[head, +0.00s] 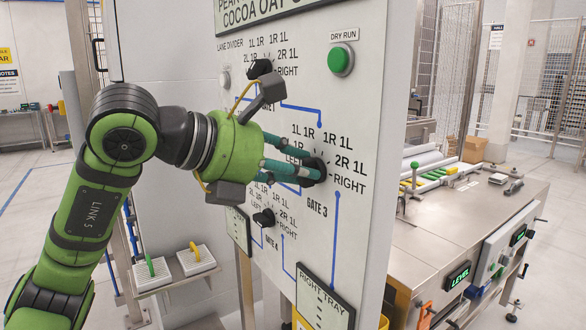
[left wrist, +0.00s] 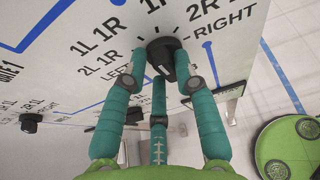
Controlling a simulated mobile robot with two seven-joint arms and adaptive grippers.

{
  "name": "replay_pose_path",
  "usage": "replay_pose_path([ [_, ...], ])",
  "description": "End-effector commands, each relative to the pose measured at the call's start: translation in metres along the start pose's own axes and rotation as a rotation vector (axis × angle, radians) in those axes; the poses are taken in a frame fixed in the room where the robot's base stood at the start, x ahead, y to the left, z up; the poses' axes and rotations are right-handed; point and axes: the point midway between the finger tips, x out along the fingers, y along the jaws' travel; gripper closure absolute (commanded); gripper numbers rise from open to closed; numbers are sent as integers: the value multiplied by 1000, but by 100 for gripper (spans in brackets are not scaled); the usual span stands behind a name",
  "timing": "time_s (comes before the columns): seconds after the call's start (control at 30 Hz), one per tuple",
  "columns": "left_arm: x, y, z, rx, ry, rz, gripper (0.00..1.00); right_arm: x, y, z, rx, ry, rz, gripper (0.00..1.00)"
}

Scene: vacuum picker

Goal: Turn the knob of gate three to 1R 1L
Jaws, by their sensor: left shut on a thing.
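The gate 3 knob (head: 318,169) is black and round, on the white upright panel (head: 361,75). In the left wrist view the knob (left wrist: 164,56) sits between the teal fingers, below the printed dial labels. My left gripper (head: 306,171) reaches it from the left, its fingers shut around the knob and touching it. The 1R 1L label (head: 337,139) is printed above and right of the knob. My right gripper is not in view.
Other black knobs sit on the panel: the upper one (head: 260,68) by the lane divider labels and the gate 4 knob (head: 264,217). A green dry run button (head: 340,60) is at the upper right. A metal machine table (head: 455,225) stands to the right.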

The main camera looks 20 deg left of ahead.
Motion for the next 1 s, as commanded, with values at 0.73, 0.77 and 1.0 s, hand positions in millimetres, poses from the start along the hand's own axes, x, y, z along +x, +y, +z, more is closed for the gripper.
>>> replay_pose_path([
  [0.73,4,-6,-8,275,25,99,100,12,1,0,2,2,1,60],
  [0.77,4,-6,-7,275,25,100,100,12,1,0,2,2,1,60],
  [1.0,4,-6,-8,275,25,99,100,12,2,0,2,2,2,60],
])
